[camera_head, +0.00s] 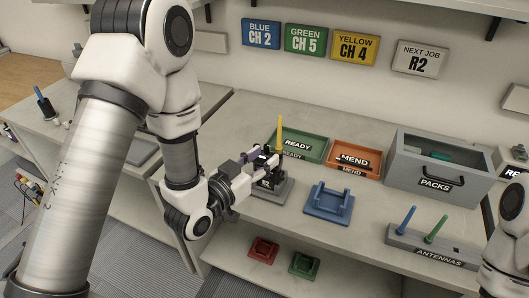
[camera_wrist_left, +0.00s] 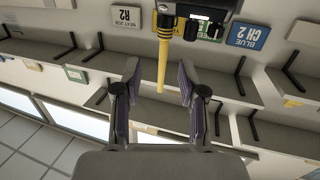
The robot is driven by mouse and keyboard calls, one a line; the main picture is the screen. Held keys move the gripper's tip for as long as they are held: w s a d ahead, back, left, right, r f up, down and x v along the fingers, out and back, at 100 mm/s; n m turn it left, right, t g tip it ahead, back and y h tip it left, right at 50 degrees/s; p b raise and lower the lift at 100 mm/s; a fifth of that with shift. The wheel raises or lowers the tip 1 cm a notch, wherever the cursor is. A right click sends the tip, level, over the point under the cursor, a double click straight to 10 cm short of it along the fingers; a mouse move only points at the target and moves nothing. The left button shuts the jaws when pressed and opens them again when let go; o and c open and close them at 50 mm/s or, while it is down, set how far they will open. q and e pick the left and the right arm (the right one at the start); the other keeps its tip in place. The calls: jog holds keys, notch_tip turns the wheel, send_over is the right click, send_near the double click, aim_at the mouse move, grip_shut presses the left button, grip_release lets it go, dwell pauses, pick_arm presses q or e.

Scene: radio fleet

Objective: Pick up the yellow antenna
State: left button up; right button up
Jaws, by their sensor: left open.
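The yellow antenna (camera_head: 280,132) stands upright on a black radio, which is mostly hidden behind my left gripper in the head view. In the left wrist view the yellow antenna (camera_wrist_left: 161,65) runs down from the black radio (camera_wrist_left: 200,18), and its tip lies between my two spread fingers in the picture. My left gripper (camera_head: 262,160) is open and empty, close to the radio; the left wrist view also shows its fingers (camera_wrist_left: 159,80). I cannot tell whether a finger touches the antenna. My right gripper is out of view.
A green READY tray (camera_head: 318,148), an orange MEND tray (camera_head: 372,150) and a grey PACKS box (camera_head: 398,178) stand behind. A blue cradle (camera_head: 325,212) is to the right. The grey ANTENNAS rack (camera_head: 402,240) holds a blue and a green antenna. The bench front is partly clear.

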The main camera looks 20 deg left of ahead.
aim_at(278, 136)
pick_arm(q)
jog(key=shift+t, duration=0.3)
jog(key=w+p, duration=0.1)
jog(key=w, duration=0.1)
jog(key=w+d+r, duration=0.1)
jog(key=w, duration=0.2)
jog(key=w+r+p, duration=0.1)
jog(key=w, duration=0.1)
jog(key=shift+w+d+r+p, duration=0.1)
jog(key=shift+w+d+p, duration=0.1)
jog(key=shift+d+p, duration=0.15)
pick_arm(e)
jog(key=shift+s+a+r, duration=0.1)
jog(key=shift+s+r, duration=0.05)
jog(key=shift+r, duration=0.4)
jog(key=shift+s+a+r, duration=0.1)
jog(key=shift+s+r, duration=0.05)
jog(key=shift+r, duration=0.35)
pick_arm(q)
grip_shut()
